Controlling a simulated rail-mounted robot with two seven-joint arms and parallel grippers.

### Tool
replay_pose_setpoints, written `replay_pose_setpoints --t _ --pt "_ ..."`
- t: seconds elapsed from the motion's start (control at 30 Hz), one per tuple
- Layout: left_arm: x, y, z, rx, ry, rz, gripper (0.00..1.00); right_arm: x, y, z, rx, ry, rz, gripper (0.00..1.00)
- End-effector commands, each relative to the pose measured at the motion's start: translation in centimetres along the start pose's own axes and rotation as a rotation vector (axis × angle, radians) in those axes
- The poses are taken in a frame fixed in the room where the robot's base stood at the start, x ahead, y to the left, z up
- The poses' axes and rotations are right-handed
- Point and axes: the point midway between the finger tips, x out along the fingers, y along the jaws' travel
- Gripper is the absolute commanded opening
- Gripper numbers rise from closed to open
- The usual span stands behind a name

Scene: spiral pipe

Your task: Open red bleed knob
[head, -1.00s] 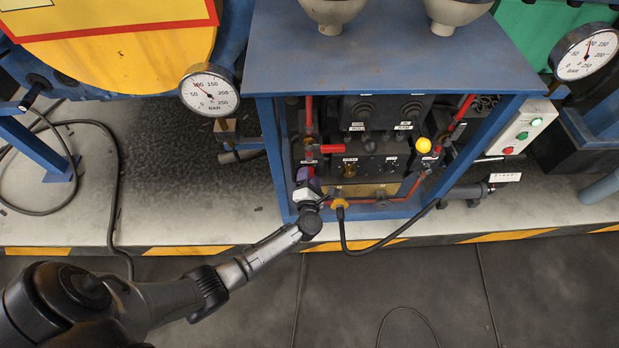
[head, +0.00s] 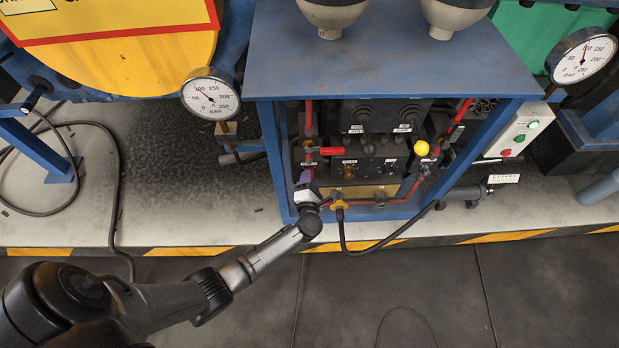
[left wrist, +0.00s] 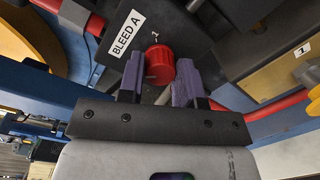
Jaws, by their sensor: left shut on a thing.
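The red bleed knob (left wrist: 160,64) is a ribbed red cylinder beside a white "BLEED A" label (left wrist: 125,33) in the left wrist view. My left gripper (left wrist: 160,80) has its two purple fingers on either side of the knob and is shut on it. In the head view my left gripper (head: 306,178) reaches into the lower left of the blue-framed cabinet (head: 390,60), and the knob cannot be made out there. My right gripper is not in view.
Red pipes (head: 309,118) run close by the gripper inside the cabinet. A yellow ball knob (head: 421,148) and black valve panels (head: 385,115) stand to the right. A black hose (head: 345,238) hangs from a yellow fitting just right of the gripper. The floor in front is open.

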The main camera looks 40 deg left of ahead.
Motion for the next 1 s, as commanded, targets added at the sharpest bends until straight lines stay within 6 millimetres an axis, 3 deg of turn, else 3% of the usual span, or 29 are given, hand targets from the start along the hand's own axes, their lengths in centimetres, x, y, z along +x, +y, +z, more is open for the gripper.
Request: replay_pose_setpoints --t 0.4,1.0 --pt "-0.1 0.2 0.2 0.373 0.019 -0.029 0.09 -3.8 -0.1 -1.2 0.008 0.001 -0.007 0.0" --pt "0.0 0.0 0.2 0.941 0.042 -0.065 0.09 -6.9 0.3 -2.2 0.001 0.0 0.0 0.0"
